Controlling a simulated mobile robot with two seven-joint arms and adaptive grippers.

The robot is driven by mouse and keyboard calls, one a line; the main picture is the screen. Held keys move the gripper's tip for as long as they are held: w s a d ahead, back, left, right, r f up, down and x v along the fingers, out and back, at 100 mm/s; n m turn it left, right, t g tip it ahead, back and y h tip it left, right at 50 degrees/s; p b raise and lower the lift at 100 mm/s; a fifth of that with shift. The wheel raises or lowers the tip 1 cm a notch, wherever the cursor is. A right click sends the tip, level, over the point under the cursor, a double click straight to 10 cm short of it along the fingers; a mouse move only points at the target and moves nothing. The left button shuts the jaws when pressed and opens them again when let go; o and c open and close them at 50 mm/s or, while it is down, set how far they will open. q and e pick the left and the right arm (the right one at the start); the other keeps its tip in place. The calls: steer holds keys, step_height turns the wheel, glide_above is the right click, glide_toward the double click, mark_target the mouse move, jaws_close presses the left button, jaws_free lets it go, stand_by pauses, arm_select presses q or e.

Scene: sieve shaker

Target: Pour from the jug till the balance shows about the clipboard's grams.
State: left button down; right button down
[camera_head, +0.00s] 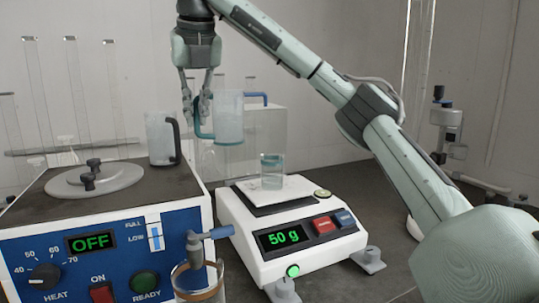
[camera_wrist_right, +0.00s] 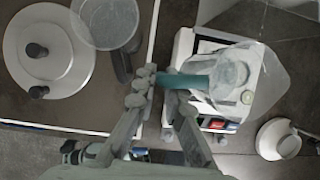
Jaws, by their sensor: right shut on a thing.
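My right gripper (camera_head: 197,108) is shut on the teal handle of a clear jug (camera_head: 230,118). The jug looks upright and hangs above and slightly left of a small glass beaker (camera_head: 271,171). The lower part of the jug looks cloudy. The beaker stands on the pan of the white balance (camera_head: 246,232), whose display reads 50 g. It seems to hold some clear liquid. In the right wrist view my gripper (camera_wrist_right: 157,92) grips the teal handle of the jug (camera_wrist_right: 228,73), over the balance (camera_wrist_right: 184,42). No clipboard is visible. My left gripper is not in view.
A second jug with a dark handle (camera_head: 160,138) stands on the blue-fronted heater unit (camera_head: 110,255), left of the balance; its display reads OFF. A glass vessel (camera_head: 199,282) is under its tap. Tall glass cylinders stand behind. Bare bench lies right of the balance.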

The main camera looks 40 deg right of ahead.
mark_target(230, 122)
steer(key=shift+s+r, duration=0.1)
steer(key=shift+f, duration=0.5)
steer(key=d+f+y, duration=0.1)
steer(key=f, duration=0.1)
steer(key=d+f+y, duration=0.1)
steer(key=f+y, duration=0.1)
steer(key=f, duration=0.1)
steer(key=d+f+m+t+y, duration=0.1)
steer(key=d+f, duration=0.1)
steer(key=shift+s+f, duration=0.2)
steer(key=shift+s, duration=0.05)
steer(key=shift+s+d+r+y, duration=0.1)
steer(key=shift+d+r+y, duration=0.1)
steer(key=shift+d+y, duration=0.3)
steer(key=r, duration=0.1)
steer(key=d+r+y, duration=0.1)
steer(key=r+y, duration=0.1)
steer(key=r, duration=0.1)
steer(key=shift+s+d+r+m+t, duration=0.1)
steer(key=shift+s+d+m+t, duration=0.1)
steer(key=shift+d+m+t, duration=0.15)
steer(key=shift+d+r+y, duration=0.25)
steer(key=shift+d+y, duration=0.05)
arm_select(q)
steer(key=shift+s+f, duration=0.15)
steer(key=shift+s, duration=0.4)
arm_select(e)
steer(key=shift+a+r, duration=0.1)
